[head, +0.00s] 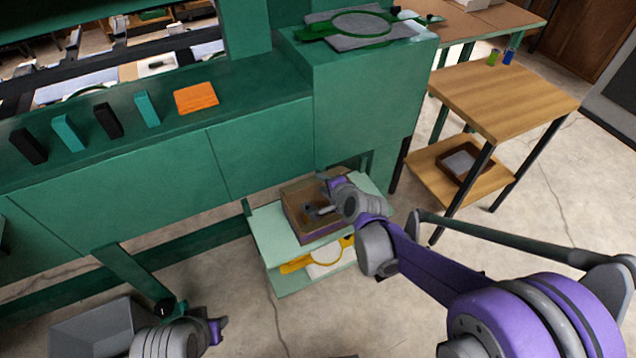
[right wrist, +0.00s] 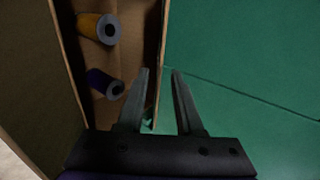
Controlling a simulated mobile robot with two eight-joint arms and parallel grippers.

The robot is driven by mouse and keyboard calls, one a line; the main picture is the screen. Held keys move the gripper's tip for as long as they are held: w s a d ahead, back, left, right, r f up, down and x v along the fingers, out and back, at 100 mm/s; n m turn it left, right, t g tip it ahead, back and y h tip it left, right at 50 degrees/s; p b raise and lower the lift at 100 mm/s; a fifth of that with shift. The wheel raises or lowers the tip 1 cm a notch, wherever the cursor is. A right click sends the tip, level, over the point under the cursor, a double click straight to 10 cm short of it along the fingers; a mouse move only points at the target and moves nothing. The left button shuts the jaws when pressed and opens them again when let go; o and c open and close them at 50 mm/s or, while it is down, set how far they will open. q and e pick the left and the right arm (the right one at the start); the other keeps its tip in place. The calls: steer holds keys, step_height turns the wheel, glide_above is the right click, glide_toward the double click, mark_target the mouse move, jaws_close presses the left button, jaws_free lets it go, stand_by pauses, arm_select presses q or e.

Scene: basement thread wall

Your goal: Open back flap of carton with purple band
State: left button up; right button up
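The carton (head: 291,217) with a purple band (head: 322,234) low on its side stands on the pale green shelf unit in the head view. My right gripper (head: 318,203) is over the carton's top, and my wrist partly hides it. In the right wrist view the carton is open on the visible side, with a yellow-orange spool (right wrist: 97,28) and a purple spool (right wrist: 104,84) inside. The right gripper's two fingers are apart, with a thin cardboard edge (right wrist: 160,55) running between them; contact cannot be told. My left gripper (head: 217,328) is low at left, its fingers unclear.
The green machine front (head: 260,160) rises right behind the carton. The pale green shelf (head: 264,226) also holds a yellow hoop (head: 295,266) on its lower level. A wooden side table (head: 500,95) stands to the right. A grey bin (head: 90,325) is at lower left.

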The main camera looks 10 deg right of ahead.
mark_target(315, 180)
steer(key=shift+x, duration=1.6)
steer(key=shift+c, duration=0.2)
jaws_close()
